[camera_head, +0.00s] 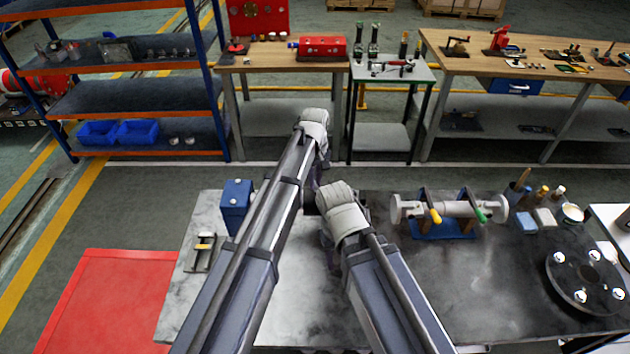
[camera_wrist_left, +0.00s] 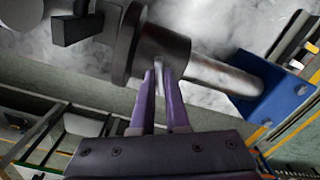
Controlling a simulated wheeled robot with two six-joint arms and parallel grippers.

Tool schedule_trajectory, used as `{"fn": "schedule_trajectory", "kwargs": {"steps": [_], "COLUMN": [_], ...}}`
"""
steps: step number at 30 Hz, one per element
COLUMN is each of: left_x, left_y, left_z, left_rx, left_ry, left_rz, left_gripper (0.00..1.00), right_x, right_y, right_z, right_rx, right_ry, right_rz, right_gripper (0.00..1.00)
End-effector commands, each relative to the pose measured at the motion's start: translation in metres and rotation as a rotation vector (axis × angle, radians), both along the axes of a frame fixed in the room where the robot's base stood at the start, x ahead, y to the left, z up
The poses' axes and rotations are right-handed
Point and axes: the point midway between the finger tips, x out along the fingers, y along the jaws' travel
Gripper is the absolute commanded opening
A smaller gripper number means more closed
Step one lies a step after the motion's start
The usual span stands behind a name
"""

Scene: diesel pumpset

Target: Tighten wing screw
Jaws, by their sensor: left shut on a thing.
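My left gripper (camera_wrist_left: 163,80) has its two purple fingers up against a grey metal collar (camera_wrist_left: 160,50) on a shaft. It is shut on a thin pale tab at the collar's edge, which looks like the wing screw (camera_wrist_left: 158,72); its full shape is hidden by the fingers. In the head view my left gripper (camera_head: 317,172) reaches down past its white wrist cover, and its fingertips are mostly hidden. My right wrist (camera_head: 343,208) is at the bench's middle, and its jaws are too hidden to judge.
The shaft (camera_wrist_left: 215,76) runs to a blue bracket (camera_wrist_left: 275,88); a blue block (camera_head: 236,205) shows left of my left arm. A dark block (camera_wrist_left: 78,30) juts near the collar. A roller on a blue stand (camera_head: 440,228) and a bolted disc (camera_head: 588,277) lie right on the bench.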

Motion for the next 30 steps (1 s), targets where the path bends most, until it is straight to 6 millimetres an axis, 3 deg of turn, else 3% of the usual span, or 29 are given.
{"fn": "schedule_trajectory", "kwargs": {"steps": [30], "left_x": [-0.0005], "left_y": [-0.0001], "left_z": [-0.0001], "left_rx": [0.000], "left_ry": [0.001], "left_rz": [-0.953], "left_gripper": [0.00], "right_x": [0.0000], "right_y": [0.0000], "right_z": [-0.0001], "right_rx": [0.000], "right_ry": [0.000], "right_rz": [0.000], "right_gripper": [0.53]}}
